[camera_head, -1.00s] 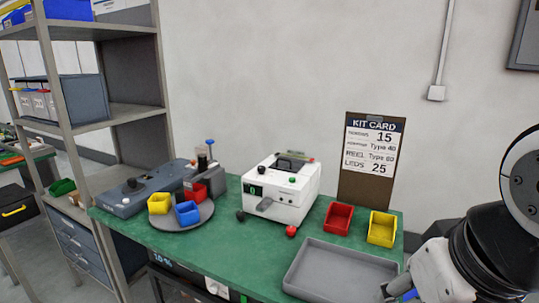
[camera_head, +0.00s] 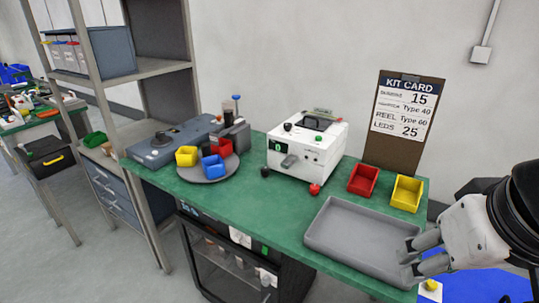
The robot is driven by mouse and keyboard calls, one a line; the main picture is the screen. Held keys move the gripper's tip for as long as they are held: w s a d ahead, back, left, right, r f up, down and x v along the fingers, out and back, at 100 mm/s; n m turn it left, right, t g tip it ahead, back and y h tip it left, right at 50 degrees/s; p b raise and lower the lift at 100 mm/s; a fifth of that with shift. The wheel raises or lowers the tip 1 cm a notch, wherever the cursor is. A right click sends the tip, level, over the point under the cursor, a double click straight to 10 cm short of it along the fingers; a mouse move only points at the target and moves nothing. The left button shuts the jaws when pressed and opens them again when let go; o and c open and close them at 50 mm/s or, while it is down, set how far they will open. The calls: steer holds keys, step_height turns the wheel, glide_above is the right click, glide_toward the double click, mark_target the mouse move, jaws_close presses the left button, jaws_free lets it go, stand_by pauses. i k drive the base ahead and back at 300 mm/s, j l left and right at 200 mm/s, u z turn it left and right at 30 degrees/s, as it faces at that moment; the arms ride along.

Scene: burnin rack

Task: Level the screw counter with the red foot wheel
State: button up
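The screw counter (camera_head: 318,158) is a white box on the green bench, with a dark display showing a green 0 and a grey chute at its front. The red foot wheel (camera_head: 315,189) is under its front right corner. A black foot wheel (camera_head: 265,171) is at the front left corner. I cannot tell from here whether the counter is tilted. My gripper (camera_head: 410,256) is at the lower right, over the right end of the grey tray, well to the right of the red wheel. Its grey fingers stand apart with nothing seen between them.
The grey tray (camera_head: 335,246) lies at the bench front, with a red bin (camera_head: 363,180) and a yellow bin (camera_head: 407,193) behind it. A kit card (camera_head: 404,122) leans on the wall. A round turntable (camera_head: 208,177) with small bins is left of the counter.

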mark_target(314, 189)
steer(key=i+j+z, duration=0.15)
steer(key=j+z, duration=0.3)
steer(key=j, duration=0.2)
steer(key=j+z, duration=0.5)
steer(key=j, duration=0.15)
